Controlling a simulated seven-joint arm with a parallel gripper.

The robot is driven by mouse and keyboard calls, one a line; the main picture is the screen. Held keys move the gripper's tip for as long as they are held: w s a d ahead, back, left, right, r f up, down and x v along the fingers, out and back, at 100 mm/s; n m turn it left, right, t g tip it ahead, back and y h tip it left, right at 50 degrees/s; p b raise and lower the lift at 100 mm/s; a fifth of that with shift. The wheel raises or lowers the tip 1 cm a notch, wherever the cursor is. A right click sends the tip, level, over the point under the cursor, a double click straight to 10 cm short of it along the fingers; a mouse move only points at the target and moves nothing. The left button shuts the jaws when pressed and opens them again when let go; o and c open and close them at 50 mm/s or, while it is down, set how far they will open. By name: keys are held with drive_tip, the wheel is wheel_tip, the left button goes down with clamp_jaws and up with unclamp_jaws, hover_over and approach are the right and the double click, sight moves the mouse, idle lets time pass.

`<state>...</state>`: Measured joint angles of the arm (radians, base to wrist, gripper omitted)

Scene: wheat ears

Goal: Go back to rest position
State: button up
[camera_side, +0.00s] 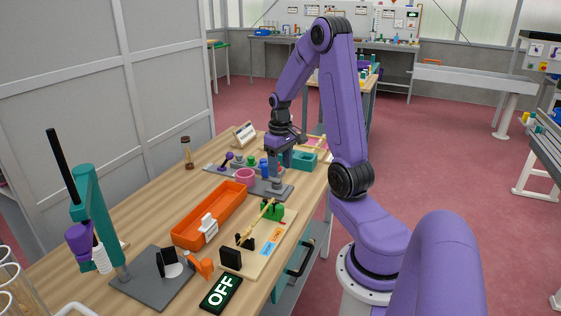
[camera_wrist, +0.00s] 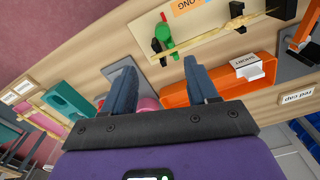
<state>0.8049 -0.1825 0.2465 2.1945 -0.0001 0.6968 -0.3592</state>
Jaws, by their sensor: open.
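My gripper (camera_side: 277,168) hangs over the far part of the wooden table in the side view, pointing down. In the wrist view its two blue-grey fingers (camera_wrist: 157,80) stand apart with nothing held between them. A wheat ear on a straw (camera_side: 256,224) lies along the beige board with the green and black holders; it also shows at the top of the wrist view (camera_wrist: 215,36). My gripper is beyond that board and apart from it. What lies directly under the fingers is partly hidden.
An orange tray (camera_side: 184,240) lies at mid-table, with a teal stand (camera_side: 92,215) nearer. A pink cup (camera_side: 245,176) and a teal block (camera_side: 303,161) are close to my gripper. A sign reading OFF (camera_side: 221,294) lies at the table's near edge.

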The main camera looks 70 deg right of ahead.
drive_tip(key=shift+r, duration=0.55)
drive_tip(key=a+r+n, duration=0.3)
drive_tip(key=a+n, duration=0.4)
drive_tip(key=a, duration=1.3)
drive_tip(key=s+a+r+n, duration=0.2)
drive_tip(key=s+a+n, duration=0.6)
drive_tip(key=s+a, duration=0.4)
drive_tip(key=s, duration=0.4)
drive_tip(key=shift+s+n, duration=0.3)
